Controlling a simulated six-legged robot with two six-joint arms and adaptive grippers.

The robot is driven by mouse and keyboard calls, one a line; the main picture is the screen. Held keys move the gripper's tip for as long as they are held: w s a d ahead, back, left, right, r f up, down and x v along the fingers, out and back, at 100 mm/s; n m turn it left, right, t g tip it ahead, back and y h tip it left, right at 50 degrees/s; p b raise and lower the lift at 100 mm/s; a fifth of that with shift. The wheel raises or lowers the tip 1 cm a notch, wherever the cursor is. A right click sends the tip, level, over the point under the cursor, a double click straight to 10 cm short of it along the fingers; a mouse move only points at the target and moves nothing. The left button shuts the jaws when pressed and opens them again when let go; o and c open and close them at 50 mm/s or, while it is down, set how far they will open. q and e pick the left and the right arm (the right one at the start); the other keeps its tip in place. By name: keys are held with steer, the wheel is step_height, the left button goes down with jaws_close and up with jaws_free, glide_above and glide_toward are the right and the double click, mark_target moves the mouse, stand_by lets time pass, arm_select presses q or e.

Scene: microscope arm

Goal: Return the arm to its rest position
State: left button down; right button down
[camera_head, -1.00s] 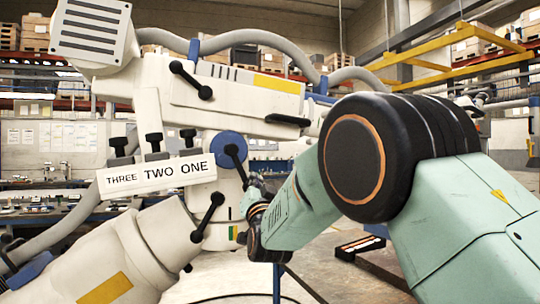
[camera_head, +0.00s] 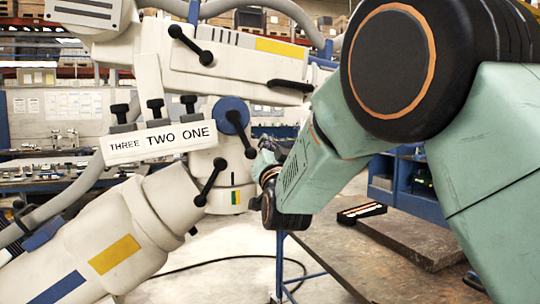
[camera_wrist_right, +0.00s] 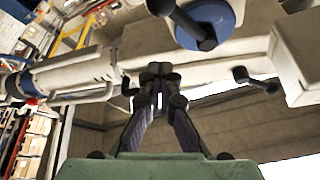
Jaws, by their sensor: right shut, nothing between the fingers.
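The white microscope arm (camera_head: 235,70) crosses the head view. It has a blue round joint (camera_head: 229,111) with a black lever (camera_head: 241,133), a lower lever (camera_head: 209,183) and a top lever (camera_head: 190,45). A label plate (camera_head: 160,142) reads THREE TWO ONE, with three black knobs above it. My right gripper (camera_head: 264,151) is just right of the blue joint's lever, partly hidden by my own arm. In the right wrist view my right gripper (camera_wrist_right: 157,76) is shut and empty, below the blue joint (camera_wrist_right: 212,22); contact cannot be told. My left gripper is out of view.
A brown-topped table (camera_head: 370,265) stands at the lower right with a dark slab (camera_head: 420,240) on it. Blue shelving (camera_head: 400,185) is behind it. A black cable lies on the pale floor. Grey hoses run along the microscope arm.

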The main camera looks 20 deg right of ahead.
steer(key=s+f+n+g+y, duration=0.15)
steer(key=s+f+g, duration=0.3)
steer(key=f, duration=0.85)
steer(key=s+f+n+g+b, duration=0.1)
steer(key=s+f+n+g, duration=0.35)
steer(key=f, duration=0.85)
steer(key=s+f+g+y, duration=0.15)
steer(key=s+f, duration=0.45)
steer(key=f, duration=0.8)
steer(key=s+f+g, duration=0.4)
steer(key=s+f, duration=0.3)
steer(key=s, duration=0.5)
steer(key=s+f+g+b, duration=0.1)
steer(key=s+f+g, duration=0.3)
steer(key=s+f, duration=0.4)
steer(key=s+d+f+g+b, duration=0.1)
steer(key=s+f+g, duration=0.3)
steer(key=s, duration=1.2)
step_height(320, 180, down, 4)
steer(key=shift+s+f+n+y, duration=0.15)
steer(key=shift+n+y, duration=0.15)
